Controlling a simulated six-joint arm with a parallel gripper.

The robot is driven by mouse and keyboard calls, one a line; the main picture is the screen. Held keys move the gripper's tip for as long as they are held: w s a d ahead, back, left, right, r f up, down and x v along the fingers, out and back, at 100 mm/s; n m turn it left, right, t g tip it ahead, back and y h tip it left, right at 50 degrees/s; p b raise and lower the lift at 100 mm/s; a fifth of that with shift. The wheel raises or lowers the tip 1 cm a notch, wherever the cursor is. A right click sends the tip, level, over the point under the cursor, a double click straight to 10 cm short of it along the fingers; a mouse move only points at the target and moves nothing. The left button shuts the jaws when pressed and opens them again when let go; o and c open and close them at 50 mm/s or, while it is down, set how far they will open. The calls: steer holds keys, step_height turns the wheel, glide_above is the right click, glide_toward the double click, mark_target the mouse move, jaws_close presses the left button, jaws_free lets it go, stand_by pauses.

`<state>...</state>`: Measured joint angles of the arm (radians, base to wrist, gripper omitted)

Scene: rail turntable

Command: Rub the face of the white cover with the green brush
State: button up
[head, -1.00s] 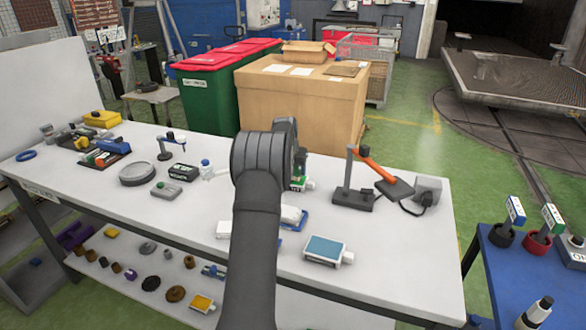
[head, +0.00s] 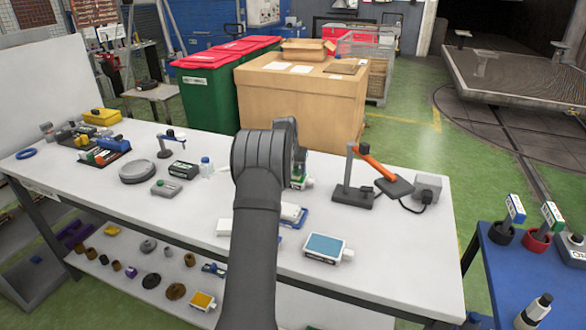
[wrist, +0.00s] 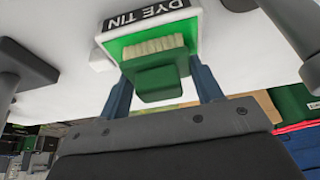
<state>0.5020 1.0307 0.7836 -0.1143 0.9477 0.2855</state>
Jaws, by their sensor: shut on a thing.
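My gripper (wrist: 162,88) is shut on the green brush (wrist: 158,84), with one blue finger on each side of its handle. The brush's pale bristles (wrist: 150,47) face a white box labelled DYE TIN (wrist: 187,25), in front of its green inside; I cannot tell whether they touch it. In the head view, my arm hides the gripper, and a small green and white thing (head: 299,180) shows just right of the arm. A white piece on a blue base (head: 292,214) lies partly behind my arm and may be the white cover; I cannot tell surely.
A white box with a blue top (head: 325,246) lies near the front of the white table (head: 400,265). A stand with an orange arm (head: 372,168) and a grey block (head: 428,187) stand right. A round grey disc (head: 138,171) and small items lie left.

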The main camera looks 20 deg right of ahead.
steer(key=shift+r, duration=3.5)
steer(key=shift+f, duration=3.05)
steer(key=shift+f, duration=0.55)
steer(key=shift+r, duration=3.55)
